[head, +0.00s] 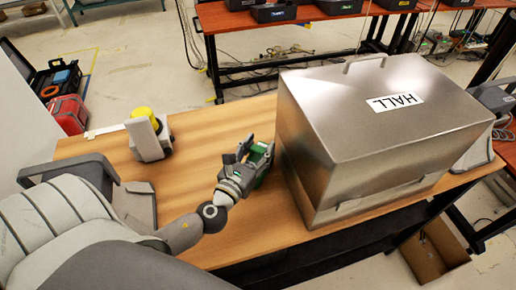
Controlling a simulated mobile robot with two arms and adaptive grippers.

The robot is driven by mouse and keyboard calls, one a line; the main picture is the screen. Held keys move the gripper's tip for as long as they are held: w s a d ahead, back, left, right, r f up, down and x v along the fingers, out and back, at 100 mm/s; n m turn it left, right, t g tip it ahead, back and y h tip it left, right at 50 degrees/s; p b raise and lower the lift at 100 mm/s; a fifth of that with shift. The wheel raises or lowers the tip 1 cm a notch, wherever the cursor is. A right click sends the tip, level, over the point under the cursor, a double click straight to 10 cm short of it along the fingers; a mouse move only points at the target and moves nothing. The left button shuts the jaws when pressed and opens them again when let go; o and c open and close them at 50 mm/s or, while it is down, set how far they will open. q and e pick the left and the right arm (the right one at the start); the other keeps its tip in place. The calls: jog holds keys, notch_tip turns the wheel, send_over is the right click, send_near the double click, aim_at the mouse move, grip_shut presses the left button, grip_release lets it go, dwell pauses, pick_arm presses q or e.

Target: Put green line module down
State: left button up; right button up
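The green line module (259,154) is a small green block on the wooden table (190,190), just left of the metal box marked HALL. My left gripper (258,149) is around the module, with its fingers on either side, and appears shut on it. The fingers hide part of the module. I cannot tell whether its underside touches the table or is slightly above it. My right gripper is not in view.
The large metal HALL box (385,115) fills the right of the table. A grey device with a yellow top (149,134) stands at the back left. Bare wood lies between them. An open cardboard box (434,252) is on the floor at lower right.

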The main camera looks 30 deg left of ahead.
pick_arm(q)
jog(key=shift+o, duration=0.7)
